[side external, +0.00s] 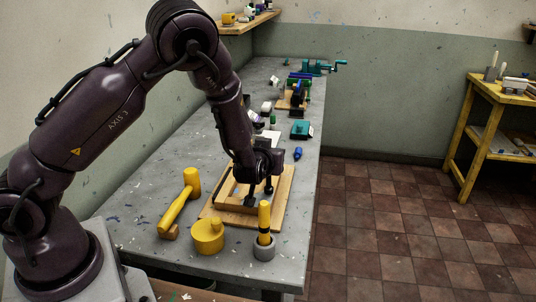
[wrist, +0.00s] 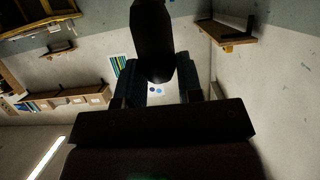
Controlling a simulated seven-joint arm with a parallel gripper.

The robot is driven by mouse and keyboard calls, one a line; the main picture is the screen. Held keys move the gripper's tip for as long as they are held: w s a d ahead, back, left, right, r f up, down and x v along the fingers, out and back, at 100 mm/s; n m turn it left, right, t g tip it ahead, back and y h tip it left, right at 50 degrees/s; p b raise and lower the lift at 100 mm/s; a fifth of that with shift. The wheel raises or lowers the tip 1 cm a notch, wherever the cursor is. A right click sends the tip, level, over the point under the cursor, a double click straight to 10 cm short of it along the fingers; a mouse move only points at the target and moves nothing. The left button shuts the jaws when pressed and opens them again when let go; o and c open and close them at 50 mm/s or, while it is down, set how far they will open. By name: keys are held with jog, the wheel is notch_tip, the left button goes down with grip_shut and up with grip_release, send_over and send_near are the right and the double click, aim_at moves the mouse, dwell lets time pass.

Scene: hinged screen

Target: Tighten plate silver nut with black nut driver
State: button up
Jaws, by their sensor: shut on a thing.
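My gripper (wrist: 154,84) is shut on a black rounded handle (wrist: 153,38), which looks like the nut driver, in the wrist view. In the side external view my gripper (side external: 270,164) is low over the wooden board and its frame. A dark, narrow piece (side external: 268,187) hangs below it; I cannot tell whether its tip touches anything. The hinged screen's wooden frame (side external: 228,186) stands on a wooden base board (side external: 240,222). A small dark part (side external: 251,201) sits at the frame's front. The plate's silver nut is too small or hidden to make out.
The bench's right edge is close to the board.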

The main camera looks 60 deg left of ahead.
jog(key=shift+m+t+h, duration=0.4)
jog(key=shift+r, duration=0.1)
jog(key=shift+r, duration=2.3)
